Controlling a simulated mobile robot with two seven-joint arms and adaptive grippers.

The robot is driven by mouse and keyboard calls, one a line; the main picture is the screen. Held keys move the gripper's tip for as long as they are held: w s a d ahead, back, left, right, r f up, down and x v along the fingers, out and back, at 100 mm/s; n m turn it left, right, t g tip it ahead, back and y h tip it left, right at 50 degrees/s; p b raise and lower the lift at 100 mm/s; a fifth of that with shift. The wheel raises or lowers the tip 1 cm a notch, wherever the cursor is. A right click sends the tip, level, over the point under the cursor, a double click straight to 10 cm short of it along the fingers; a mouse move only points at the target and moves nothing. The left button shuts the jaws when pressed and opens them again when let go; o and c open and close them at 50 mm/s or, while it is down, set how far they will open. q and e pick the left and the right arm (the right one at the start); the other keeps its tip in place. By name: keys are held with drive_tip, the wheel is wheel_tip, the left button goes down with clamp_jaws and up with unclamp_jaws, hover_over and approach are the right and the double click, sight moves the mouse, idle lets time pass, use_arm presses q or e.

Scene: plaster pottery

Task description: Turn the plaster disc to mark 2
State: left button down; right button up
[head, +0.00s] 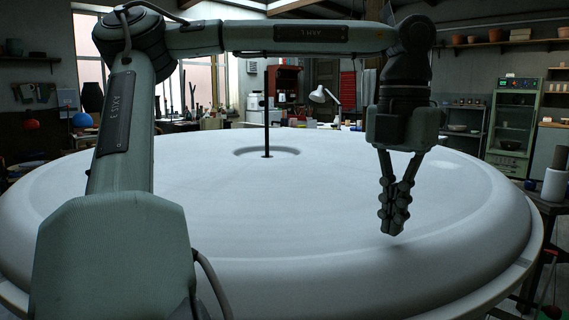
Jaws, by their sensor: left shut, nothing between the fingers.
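The plaster disc (230,215) is a very large, pale round slab that fills most of the head view, with a rounded raised rim. A thin dark upright rod (266,125) stands in the shallow round recess at its middle. I cannot make out any numbered mark on the disc. My left arm reaches across from the left, and my left gripper (394,208) points down over the front right part of the disc, near the inside of its rim. Its fingers are shut with nothing between them. I cannot tell whether the fingertips touch the plaster. My right gripper is not in view.
A dark side table (552,205) with a white cylinder stands close to the disc's right edge. Behind are a desk lamp (325,97), a green glass-fronted cabinet (515,120) and shelves of pots. The disc's upper surface is otherwise clear.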

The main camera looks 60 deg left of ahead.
sight(463, 219)
use_arm(q)
drive_tip(key=shift+f+b, duration=0.85)
drive_tip(key=shift+f, duration=0.3)
drive_tip(key=shift+w+r+p, duration=0.1)
drive_tip(key=shift+w+p, duration=0.2)
drive_tip(key=shift+w, duration=0.1)
drive_tip(key=shift+w+d+f+p, duration=0.2)
drive_tip(key=shift+w+p, duration=0.5)
drive_tip(key=shift+w, duration=1.25)
drive_tip(key=shift+w+d+f+p, duration=0.15)
drive_tip(key=shift+w+p, duration=0.55)
drive_tip(key=shift+w, duration=1.25)
drive_tip(key=shift+r, duration=0.1)
drive_tip(key=shift+w+r+p, duration=0.2)
drive_tip(key=shift+w+p, duration=0.15)
drive_tip(key=shift+w, duration=0.15)
drive_tip(key=shift+w+a+p, duration=0.15)
drive_tip(key=shift+w+p, duration=1.6)
drive_tip(key=shift+w, duration=2.4)
drive_tip(key=shift+w+r, duration=0.1)
